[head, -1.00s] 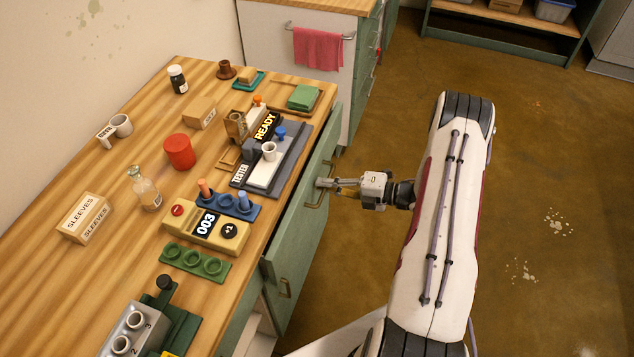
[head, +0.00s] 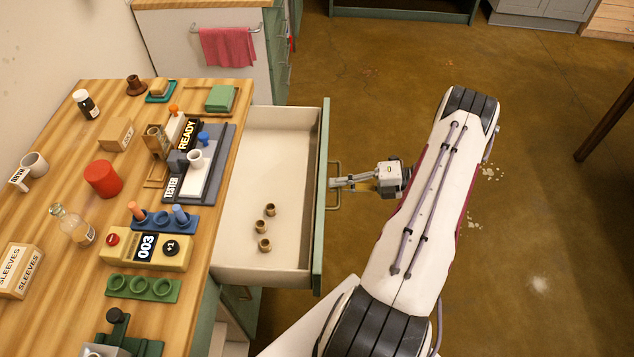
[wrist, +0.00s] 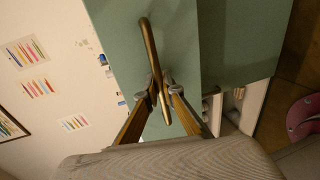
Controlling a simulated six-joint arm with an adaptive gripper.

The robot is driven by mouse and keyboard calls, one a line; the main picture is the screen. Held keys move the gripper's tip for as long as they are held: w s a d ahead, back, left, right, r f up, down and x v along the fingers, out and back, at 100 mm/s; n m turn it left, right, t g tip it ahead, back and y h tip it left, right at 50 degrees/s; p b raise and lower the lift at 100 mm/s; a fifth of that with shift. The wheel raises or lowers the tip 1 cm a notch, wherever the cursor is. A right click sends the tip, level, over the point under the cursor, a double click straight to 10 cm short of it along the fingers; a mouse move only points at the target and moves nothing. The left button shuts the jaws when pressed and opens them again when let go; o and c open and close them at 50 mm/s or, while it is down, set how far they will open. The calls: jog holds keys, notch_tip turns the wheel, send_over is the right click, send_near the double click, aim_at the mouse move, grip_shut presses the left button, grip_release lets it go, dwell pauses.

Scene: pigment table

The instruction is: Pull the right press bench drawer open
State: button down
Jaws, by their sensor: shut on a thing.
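The press bench drawer (head: 285,140) stands well open, pulled out from under the wooden bench top. It has a green front and a pale inside holding a few small brass rings (head: 265,228). The brass handle (head: 336,170) is on its front. My gripper (head: 334,183) is shut on this handle. In the wrist view, the fingers (wrist: 160,92) close around the handle bar (wrist: 147,45) in front of the green drawer front (wrist: 165,60). The finger contact itself is small in the head view.
The bench top (head: 60,185) carries a red cylinder (head: 103,179), a tester (head: 200,180), a yellow counter box (head: 147,250) and a green ring rack (head: 143,288). A cabinet with a pink towel (head: 228,47) stands behind. The floor (head: 540,220) to the right is open.

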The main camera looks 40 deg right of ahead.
jog(key=shift+f+v, duration=0.2)
jog(key=shift+v, duration=0.65)
jog(key=shift+f+v, duration=0.15)
jog(key=shift+v, duration=0.75)
jog(key=shift+d, duration=0.1)
jog(key=c, duration=2.5)
grip_release()
jog(key=shift+v, duration=5.95)
jog(key=shift+f, duration=0.15)
